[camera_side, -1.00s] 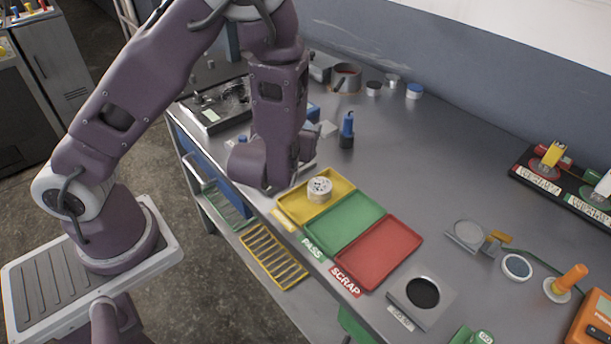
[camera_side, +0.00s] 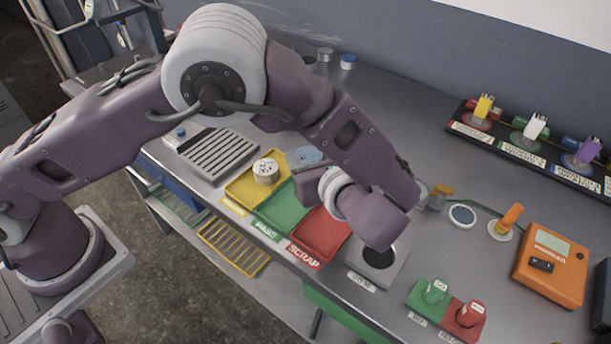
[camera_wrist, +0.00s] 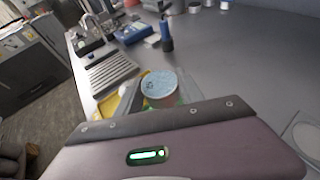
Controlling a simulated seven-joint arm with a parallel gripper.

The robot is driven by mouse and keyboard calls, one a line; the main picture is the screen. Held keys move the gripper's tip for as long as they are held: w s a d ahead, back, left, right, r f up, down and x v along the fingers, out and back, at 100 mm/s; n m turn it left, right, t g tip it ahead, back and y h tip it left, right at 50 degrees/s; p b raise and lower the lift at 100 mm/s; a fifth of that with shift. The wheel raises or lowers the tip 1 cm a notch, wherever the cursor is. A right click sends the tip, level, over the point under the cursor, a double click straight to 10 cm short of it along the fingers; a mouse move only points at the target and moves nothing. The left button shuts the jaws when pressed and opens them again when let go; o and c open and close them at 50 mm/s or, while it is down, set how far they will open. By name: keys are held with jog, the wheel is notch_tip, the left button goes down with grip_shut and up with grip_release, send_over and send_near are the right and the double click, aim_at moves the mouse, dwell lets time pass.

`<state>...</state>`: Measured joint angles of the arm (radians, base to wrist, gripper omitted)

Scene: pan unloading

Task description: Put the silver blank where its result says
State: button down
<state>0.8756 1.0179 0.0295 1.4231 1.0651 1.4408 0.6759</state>
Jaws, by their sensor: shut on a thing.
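My gripper (camera_side: 318,176) is low over the back of the trays, its fingers mostly hidden by my wrist. It is shut on a round blank with a pale blue, speckled top (camera_side: 307,154); the blank also shows in the wrist view (camera_wrist: 160,86), with a greyish side and a small dark mark on top. Whether this is the silver blank I cannot tell for sure. The yellow tray (camera_side: 236,190) holds a pale cylinder with dark spots (camera_side: 265,171). Beside it are the green tray (camera_side: 275,212), by the PASS label, and the red tray (camera_side: 318,238), by the SCRAP label. Both look empty where visible.
A grey block with a dark round hole (camera_side: 379,257) stands right of the red tray. Farther right are green and red stamp-like pieces (camera_side: 435,291), an orange meter (camera_side: 550,262) and an orange-handled tool (camera_side: 510,218). A slotted grey rack (camera_side: 218,152) is at left.

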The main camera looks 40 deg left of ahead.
jog(key=shift+f, duration=1.95)
jog(key=shift+f, duration=0.6)
jog(key=c, duration=0.7)
grip_release()
jog(key=shift+c, duration=0.2)
jog(key=shift+r, duration=0.35)
jog(key=v, duration=1.2)
jog(key=shift+r, duration=0.25)
